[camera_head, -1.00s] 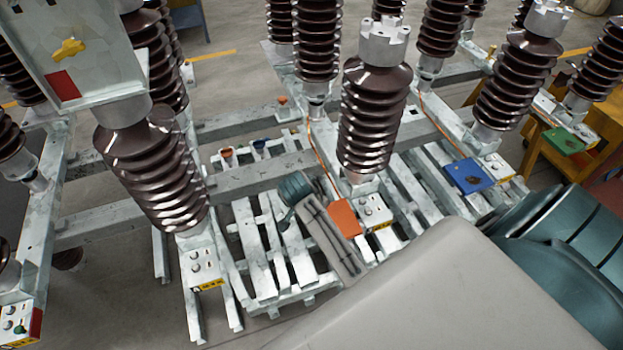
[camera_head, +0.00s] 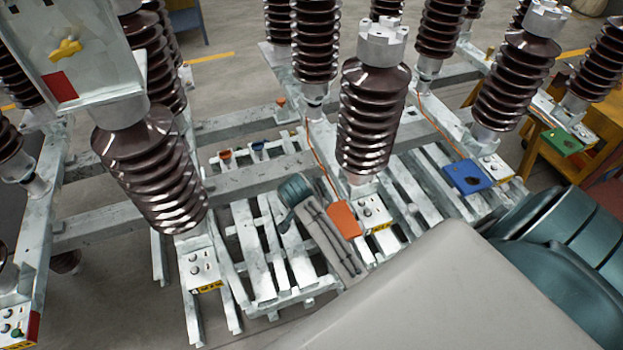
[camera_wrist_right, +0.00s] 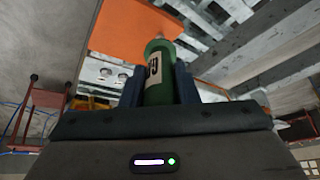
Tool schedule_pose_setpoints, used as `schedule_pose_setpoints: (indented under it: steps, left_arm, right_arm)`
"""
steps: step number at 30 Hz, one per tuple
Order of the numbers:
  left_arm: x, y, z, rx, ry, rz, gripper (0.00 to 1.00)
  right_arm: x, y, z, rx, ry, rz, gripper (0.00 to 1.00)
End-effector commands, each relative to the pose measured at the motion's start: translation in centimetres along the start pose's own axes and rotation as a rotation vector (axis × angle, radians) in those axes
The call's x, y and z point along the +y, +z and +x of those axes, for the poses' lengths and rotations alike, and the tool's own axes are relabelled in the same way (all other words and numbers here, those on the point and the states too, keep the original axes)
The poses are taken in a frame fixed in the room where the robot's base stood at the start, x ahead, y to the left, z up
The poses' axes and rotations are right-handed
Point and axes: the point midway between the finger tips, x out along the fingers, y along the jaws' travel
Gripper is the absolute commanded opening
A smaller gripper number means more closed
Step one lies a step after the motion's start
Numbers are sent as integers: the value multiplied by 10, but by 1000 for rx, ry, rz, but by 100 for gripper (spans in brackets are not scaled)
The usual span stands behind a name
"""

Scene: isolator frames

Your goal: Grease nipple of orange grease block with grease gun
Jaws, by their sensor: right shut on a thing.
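The orange grease block (camera_head: 344,219) is a flat orange plate on the metal frame, left of a white control box at the foot of the middle insulator. It also shows large in the right wrist view (camera_wrist_right: 125,32). My right gripper (camera_wrist_right: 160,88) is shut on the green grease gun (camera_wrist_right: 159,73), which has a white label and stands between the dark fingers. The gun's far end overlaps the orange block in the picture; I cannot tell whether they touch. The nipple cannot be made out. The right gripper is not visible in the head view, and my left gripper is in neither view.
Brown ribbed insulators (camera_head: 374,118) rise around the block. A blue plate (camera_head: 467,177) and a green plate (camera_head: 562,141) lie farther right. An orange cable (camera_head: 322,158) runs down toward the orange block. Slatted metal beams (camera_head: 253,249) cover the lower middle.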

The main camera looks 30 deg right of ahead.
Motion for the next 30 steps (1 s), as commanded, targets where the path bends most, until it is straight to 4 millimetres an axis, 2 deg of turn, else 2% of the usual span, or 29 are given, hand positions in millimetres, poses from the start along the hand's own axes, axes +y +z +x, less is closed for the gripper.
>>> schedule_pose_setpoints:
  steps: [16, 30]
  left_arm:
    - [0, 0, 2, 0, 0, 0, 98]
    - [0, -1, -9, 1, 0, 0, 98]
  right_arm:
    - [0, 0, 6, 1, 0, 0, 0]
    - [0, -1, -16, 1, -1, 0, 0]
